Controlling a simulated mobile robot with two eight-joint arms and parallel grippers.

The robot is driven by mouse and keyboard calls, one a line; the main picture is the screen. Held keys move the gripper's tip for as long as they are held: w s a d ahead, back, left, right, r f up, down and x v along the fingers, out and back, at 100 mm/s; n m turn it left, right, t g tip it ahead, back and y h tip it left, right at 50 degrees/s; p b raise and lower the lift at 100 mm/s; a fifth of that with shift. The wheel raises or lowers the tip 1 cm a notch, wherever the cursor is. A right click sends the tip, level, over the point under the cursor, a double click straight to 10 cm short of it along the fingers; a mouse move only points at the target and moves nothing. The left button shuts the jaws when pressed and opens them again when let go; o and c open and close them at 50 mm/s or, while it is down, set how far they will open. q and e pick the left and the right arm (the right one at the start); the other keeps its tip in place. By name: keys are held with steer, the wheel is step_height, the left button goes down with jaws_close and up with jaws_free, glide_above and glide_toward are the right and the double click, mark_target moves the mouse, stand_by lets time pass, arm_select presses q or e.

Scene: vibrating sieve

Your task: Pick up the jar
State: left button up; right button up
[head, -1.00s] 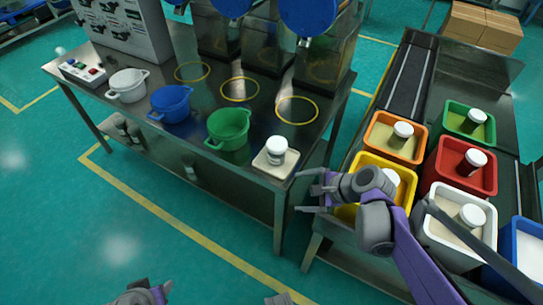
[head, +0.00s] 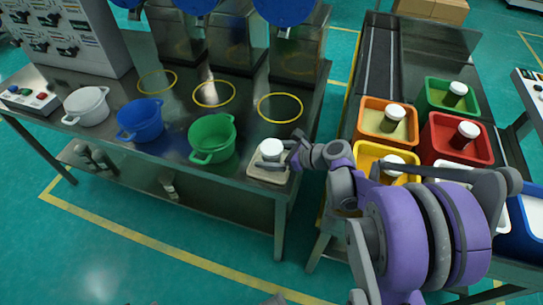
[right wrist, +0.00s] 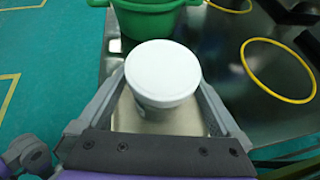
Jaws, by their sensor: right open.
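A jar (head: 270,150) with a white lid stands upright on a small square plate (head: 262,178) at the right front corner of the steel table. My right gripper (head: 291,152) is at the jar's right side. In the right wrist view the jar (right wrist: 162,76) stands between the two fingers of my right gripper (right wrist: 163,92), one on each side. The gripper is open. The lid hides most of the jar's body there, so I cannot tell whether the fingers touch it. My left gripper is not in view.
White (head: 87,107), blue (head: 140,121) and green (head: 211,138) pots stand left of the jar. Yellow rings mark the table behind. At the right, orange (head: 371,127), yellow (head: 372,150), green (head: 432,94) and red (head: 437,143) bins hold other white-lidded jars.

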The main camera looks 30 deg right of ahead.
steer(key=shift+x, duration=1.4)
steer(key=shift+r, duration=0.1)
steer(key=c, duration=1.3)
